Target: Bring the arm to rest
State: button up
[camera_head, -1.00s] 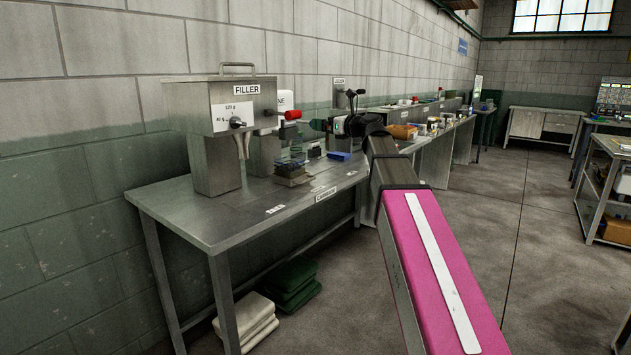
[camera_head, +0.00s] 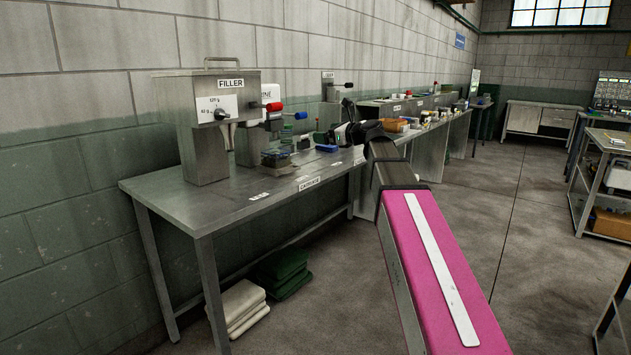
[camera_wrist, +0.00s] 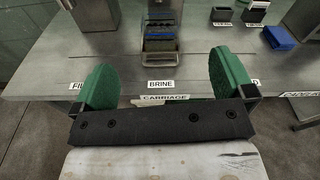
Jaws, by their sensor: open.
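My gripper (camera_wrist: 165,84) shows in the wrist view with its two green fingers wide apart and nothing between them. It is held above the front edge of the steel bench (camera_wrist: 210,68), near the BRINE and CARRIAGE labels. In the head view my gripper (camera_head: 330,136) is small and partly hidden by my own wrist, over the bench's right part. My arm is stretched forward, its pink-topped link crossing the lower right.
The filler (camera_head: 205,125) stands on the bench's left part. A small stack of dark holders (camera_head: 276,158) and a blue block (camera_wrist: 278,37) lie on the bench. Folded cloths (camera_head: 240,305) lie below. The floor right of the bench is clear.

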jog(key=s+d+f+n+g+h, duration=0.2)
jog(key=s+f+n, duration=0.15)
jog(key=f, duration=0.65)
jog(key=s+d+f+n+g+h, duration=0.15)
jog(key=f+n, duration=0.25)
jog(key=f, duration=0.7)
jog(key=s+d+f+n+g+h, duration=0.2)
jog(key=s+f+n+h, duration=0.15)
jog(key=f, duration=0.65)
jog(key=s+d+f+n+g+h, duration=0.2)
jog(key=s+f+n, duration=0.4)
jog(key=s+f, duration=0.3)
jog(key=s+d+f+n+g+h, duration=0.3)
jog(key=s+d+f+n, duration=0.3)
jog(key=s+f, duration=0.3)
notch_tip(320, 180, down, 3)
jog(key=shift+s+d+f+n+h, duration=0.15)
jog(key=shift+s+d+n+h, duration=0.2)
jog(key=shift+d+h, duration=0.2)
jog(key=shift+c, duration=0.3)
